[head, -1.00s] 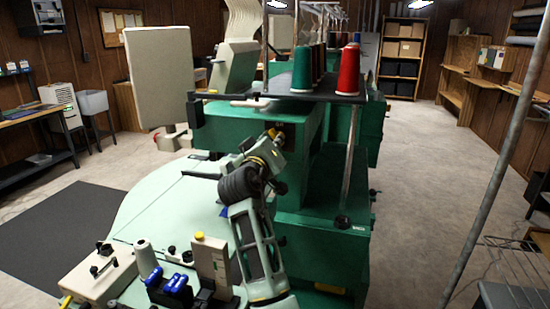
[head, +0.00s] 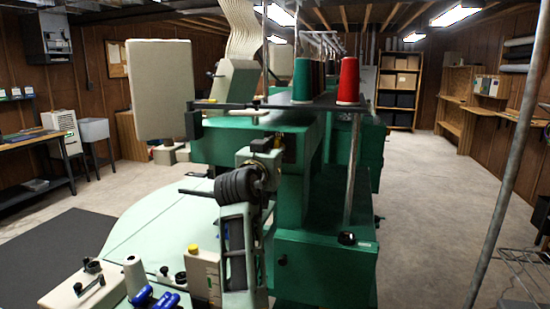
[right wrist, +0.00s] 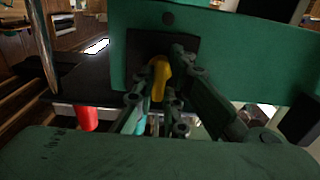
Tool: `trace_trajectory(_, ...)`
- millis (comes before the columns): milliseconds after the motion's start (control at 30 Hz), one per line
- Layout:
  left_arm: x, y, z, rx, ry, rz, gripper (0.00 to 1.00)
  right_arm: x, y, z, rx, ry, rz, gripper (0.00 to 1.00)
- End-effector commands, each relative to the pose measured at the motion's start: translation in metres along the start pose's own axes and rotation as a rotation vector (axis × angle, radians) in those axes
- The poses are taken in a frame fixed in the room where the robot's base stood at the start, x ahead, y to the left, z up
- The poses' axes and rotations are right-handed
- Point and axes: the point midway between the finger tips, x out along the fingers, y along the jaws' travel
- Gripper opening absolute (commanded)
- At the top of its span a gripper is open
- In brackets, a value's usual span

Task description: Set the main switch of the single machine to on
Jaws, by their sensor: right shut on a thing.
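The main switch has a yellow handle (right wrist: 160,76) in front of a dark square plate (right wrist: 187,46) on the green machine (right wrist: 230,40). In the right wrist view the handle stands roughly upright, with a slight tilt. My right gripper (right wrist: 156,99) is shut on the handle, with its dark fingers on either side of it. In the head view the right gripper (head: 268,147) is up against the machine's green body (head: 305,185). The arm and gripper hide most of the switch there. My left gripper is not in view.
Red (head: 348,80) and green (head: 302,78) thread cones stand on the rack above the machine. A pale table top (head: 165,230) lies left of the arm. A grey pole (head: 507,160) stands at the right. The floor (head: 425,200) between pole and machine is clear.

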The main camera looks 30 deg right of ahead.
Motion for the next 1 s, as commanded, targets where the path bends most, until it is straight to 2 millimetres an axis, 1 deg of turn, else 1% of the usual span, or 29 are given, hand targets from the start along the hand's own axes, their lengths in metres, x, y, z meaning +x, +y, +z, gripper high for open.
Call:
trace_trajectory(33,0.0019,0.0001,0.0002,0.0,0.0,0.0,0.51,0.0,-0.0012,0.0073,0.005,-0.014,0.0,0.0)
trace_trajectory(500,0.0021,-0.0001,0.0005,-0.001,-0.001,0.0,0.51,0.0001,-0.0012,0.0067,0.015,-0.014,0.0,0.0)
trace_trajectory(533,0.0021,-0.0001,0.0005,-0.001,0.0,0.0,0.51,0.0001,-0.0011,0.0068,0.014,-0.015,0.0,0.14)
trace_trajectory(700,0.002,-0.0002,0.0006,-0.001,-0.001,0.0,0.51,0.0001,-0.0007,0.0045,0.015,-0.01,0.0,0.29)
trace_trajectory(733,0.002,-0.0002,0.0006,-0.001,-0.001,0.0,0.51,0.0001,-0.0006,0.004,0.015,-0.009,0.0,0.3)
trace_trajectory(1000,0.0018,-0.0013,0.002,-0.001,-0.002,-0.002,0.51,0.0001,-0.0001,0.0018,0.015,-0.004,0.001,0.3)
